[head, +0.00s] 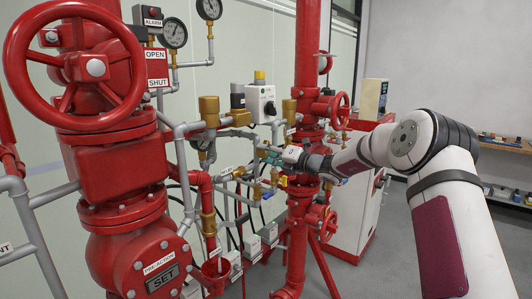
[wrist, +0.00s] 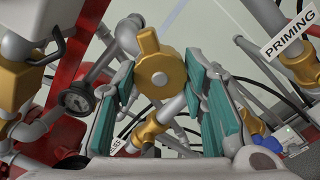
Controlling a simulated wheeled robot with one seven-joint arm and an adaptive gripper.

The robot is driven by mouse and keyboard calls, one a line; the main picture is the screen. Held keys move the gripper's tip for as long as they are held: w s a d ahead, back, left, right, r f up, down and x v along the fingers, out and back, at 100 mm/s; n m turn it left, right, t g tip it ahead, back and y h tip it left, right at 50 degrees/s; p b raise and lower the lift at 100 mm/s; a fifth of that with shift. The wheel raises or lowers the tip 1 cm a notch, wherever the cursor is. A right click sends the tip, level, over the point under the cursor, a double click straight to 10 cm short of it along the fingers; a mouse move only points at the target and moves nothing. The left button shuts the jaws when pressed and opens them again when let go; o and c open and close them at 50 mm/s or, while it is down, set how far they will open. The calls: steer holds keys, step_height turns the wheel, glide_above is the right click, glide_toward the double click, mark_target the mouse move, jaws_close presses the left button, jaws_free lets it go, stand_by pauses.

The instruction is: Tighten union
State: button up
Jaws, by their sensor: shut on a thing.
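A brass union (wrist: 160,72) with a lug on top sits on a grey pipe in the middle of the wrist view. My gripper (wrist: 160,85) has its teal-padded fingers on either side of it, shut on it. In the head view my gripper (head: 268,156) reaches in from the right among the grey pipes and brass fittings. The union is hard to make out there behind my fingers.
A red handwheel valve (head: 95,68) stands large at the left. A red riser (head: 306,60) with smaller valves stands just behind my gripper. Open floor lies at the right.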

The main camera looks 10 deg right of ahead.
steer(key=shift+m, duration=0.3)
steer(key=shift+m, duration=1.6)
steer(key=shift+m, duration=1.7)
steer(key=shift+m, duration=1.7)
steer(key=o, duration=1.2)
